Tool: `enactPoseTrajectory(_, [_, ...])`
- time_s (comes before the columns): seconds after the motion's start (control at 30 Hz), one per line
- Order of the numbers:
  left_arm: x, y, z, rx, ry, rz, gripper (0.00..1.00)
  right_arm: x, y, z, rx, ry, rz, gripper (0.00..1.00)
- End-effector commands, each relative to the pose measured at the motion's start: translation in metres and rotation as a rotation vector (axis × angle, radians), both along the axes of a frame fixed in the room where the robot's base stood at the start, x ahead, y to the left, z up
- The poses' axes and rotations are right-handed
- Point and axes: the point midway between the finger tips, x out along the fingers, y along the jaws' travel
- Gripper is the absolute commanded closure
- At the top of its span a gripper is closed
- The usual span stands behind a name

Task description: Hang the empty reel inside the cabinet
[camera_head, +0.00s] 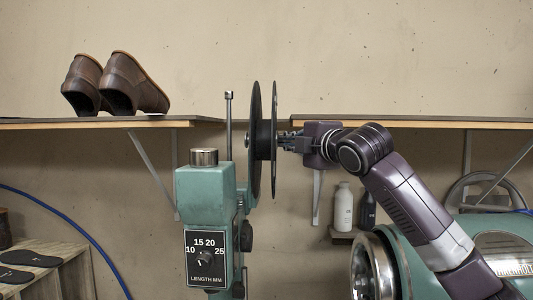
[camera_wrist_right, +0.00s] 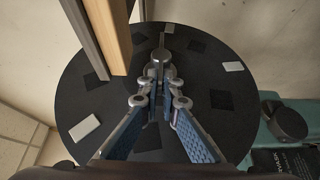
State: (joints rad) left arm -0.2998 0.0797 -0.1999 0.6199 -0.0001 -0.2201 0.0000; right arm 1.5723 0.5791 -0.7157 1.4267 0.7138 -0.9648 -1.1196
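The empty reel (camera_head: 256,140) is black, with two round flanges and a bare core between them, seen nearly edge-on in the head view. My right gripper (camera_head: 286,141) reaches it from the right and appears shut on the hub at the middle of the right flange. In the right wrist view, the flange of the reel (camera_wrist_right: 215,70) fills the middle, and the blue-padded fingers of my right gripper (camera_wrist_right: 160,78) converge on its hub. A short pin shows on the reel's left side. I cannot make out the cabinet. My left gripper is out of view.
The green stitcher head (camera_head: 206,195) with its length dial stands just left of and below the reel. A wooden shelf (camera_head: 90,122) carries brown shoes (camera_head: 115,85); another shelf (camera_head: 400,122) runs behind my right arm. Bottles (camera_head: 344,206) stand below it.

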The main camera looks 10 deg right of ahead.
Motion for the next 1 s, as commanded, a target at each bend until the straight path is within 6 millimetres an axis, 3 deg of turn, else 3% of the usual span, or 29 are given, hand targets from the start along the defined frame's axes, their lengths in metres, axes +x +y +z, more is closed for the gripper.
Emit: enactPoseTrajectory(1.0, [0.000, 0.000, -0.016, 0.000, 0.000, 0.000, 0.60, -0.037, 0.009, 0.002, 0.001, -0.005, -0.001, 1.00])
